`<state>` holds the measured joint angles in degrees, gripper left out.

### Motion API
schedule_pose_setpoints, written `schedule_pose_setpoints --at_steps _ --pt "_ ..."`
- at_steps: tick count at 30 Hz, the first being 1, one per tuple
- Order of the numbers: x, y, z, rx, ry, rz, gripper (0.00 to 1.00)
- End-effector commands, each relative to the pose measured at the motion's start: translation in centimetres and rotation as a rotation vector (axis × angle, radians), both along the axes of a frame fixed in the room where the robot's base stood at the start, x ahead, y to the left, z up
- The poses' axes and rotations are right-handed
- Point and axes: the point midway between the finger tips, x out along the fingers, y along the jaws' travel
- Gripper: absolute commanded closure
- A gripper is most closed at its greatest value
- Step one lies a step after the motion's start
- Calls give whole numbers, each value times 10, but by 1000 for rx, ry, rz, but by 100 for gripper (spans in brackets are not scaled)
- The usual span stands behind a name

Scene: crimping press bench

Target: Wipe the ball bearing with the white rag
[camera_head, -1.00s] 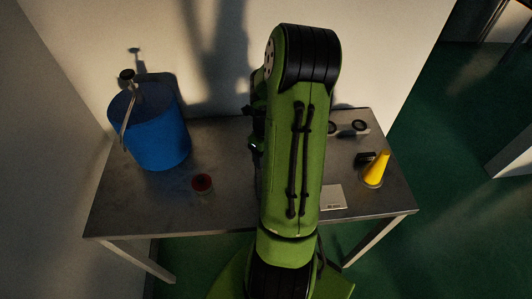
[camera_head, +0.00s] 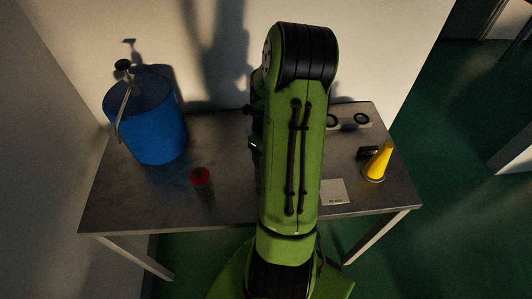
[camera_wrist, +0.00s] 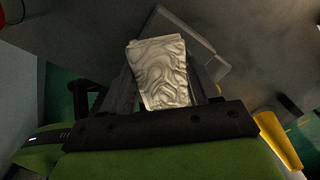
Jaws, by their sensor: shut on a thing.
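The white rag (camera_wrist: 160,72), pale and wrinkled, is held between the two dark fingers of my gripper (camera_wrist: 166,80) in the wrist view. The gripper is shut on it, and the rag stands up between the fingers over the grey bench top. In the head view my green arm hides the gripper and the rag. Two dark rings (camera_head: 361,118) lie on a pale plate at the bench's back right; I cannot tell whether either is the ball bearing. I see no other thing that is clearly the bearing.
Bare bench lies around the jar. A wall stands behind.

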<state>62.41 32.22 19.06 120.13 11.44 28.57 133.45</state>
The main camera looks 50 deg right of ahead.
Motion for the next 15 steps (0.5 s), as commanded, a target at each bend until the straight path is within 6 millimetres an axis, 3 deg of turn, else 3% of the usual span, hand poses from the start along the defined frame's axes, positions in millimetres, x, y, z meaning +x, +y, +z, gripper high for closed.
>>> schedule_pose_setpoints --at_steps 15 --pt "-4 -3 -6 0 1 -1 64"
